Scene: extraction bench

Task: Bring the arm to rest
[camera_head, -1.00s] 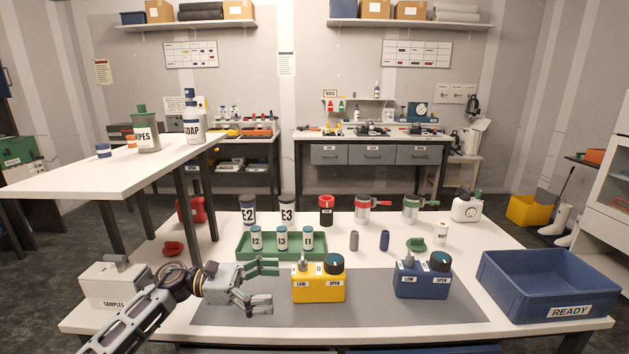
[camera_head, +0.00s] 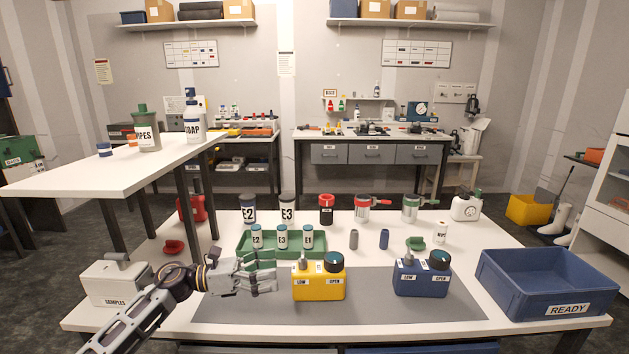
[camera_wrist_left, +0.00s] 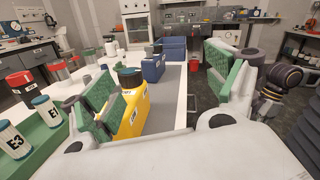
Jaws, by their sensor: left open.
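My left gripper (camera_head: 264,278) is open and empty above the left part of the grey mat (camera_head: 370,310), left of the yellow LOW/OPEN box (camera_head: 318,289). In the left wrist view, its two green-padded fingers (camera_wrist_left: 165,85) are spread wide, with nothing held between them. The yellow box (camera_wrist_left: 135,118) shows beside the left finger there, partly hidden by it. The blue LOW/OPEN box (camera_head: 422,283) stands farther right on the mat. My right gripper is in neither view.
A green tray (camera_head: 243,252) with several labelled vials lies behind the gripper. A white SAMPLES box (camera_head: 113,287) stands left, near my arm. A blue READY bin (camera_head: 548,290) is at the right. The mat's front is clear.

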